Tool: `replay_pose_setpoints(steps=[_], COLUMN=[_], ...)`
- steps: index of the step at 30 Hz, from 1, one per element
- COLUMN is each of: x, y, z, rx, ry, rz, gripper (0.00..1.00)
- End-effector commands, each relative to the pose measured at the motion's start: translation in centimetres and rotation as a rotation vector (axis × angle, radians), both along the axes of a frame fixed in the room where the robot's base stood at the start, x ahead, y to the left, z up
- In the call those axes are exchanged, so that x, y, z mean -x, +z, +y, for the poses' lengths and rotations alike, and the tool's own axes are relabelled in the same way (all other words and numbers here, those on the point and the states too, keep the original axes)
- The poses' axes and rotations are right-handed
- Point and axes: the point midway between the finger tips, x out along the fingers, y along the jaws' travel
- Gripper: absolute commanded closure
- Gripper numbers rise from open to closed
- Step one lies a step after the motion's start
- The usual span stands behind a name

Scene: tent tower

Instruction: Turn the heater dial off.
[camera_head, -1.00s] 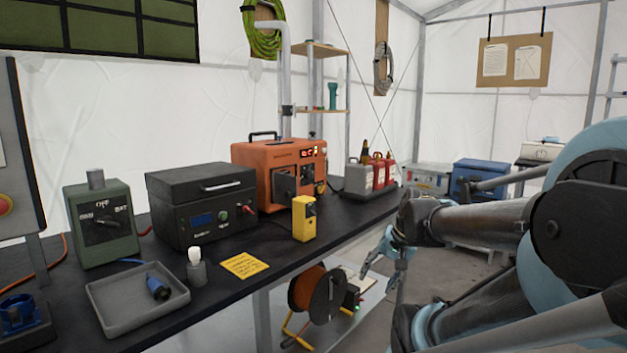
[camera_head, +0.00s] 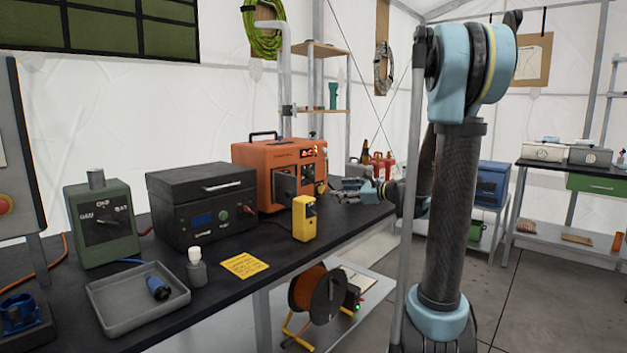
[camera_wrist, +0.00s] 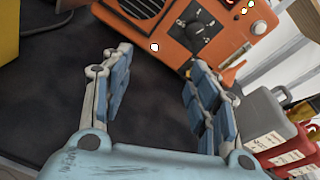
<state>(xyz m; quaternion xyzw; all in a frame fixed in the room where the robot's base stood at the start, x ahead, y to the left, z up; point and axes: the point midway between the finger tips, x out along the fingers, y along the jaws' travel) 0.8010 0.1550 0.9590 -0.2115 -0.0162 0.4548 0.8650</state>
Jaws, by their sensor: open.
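The orange heater (camera_head: 279,170) stands at the back of the black bench in the head view, with its dark grille facing front. In the wrist view the heater (camera_wrist: 180,42) is at the top, tilted. Its black dial (camera_wrist: 195,32) shows there on the right part of the front panel, unobstructed. In the head view the dial is hard to make out. My gripper (camera_head: 352,190) is above the bench, just right of the heater's front. In the wrist view my gripper (camera_wrist: 158,72) is open and empty, its two blue-padded fingers pointing toward the heater, apart from the dial.
A yellow device (camera_head: 304,218) stands in front of the heater near the bench edge. Red bottles (camera_head: 382,168) stand behind my gripper; red and grey containers (camera_wrist: 265,125) are close to its right finger. A black case (camera_head: 203,205) is left of the heater.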

Motion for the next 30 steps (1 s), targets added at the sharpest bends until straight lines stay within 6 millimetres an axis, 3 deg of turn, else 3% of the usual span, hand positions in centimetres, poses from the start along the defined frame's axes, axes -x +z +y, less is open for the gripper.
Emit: replay_pose_setpoints(steps=[1,6,14,30], x=[-1.3,-4.0,-5.5,-11.1], y=[0.3,1.2,1.5,1.5], z=[-0.3,-1.0,-0.8,6.0], rx=[-0.064,-0.233,-0.306,-0.301], ry=[-0.019,-0.062,-0.075,-0.073], rz=[0.025,0.093,0.123,0.122], gripper=[0.46,0.46,0.46,0.46])
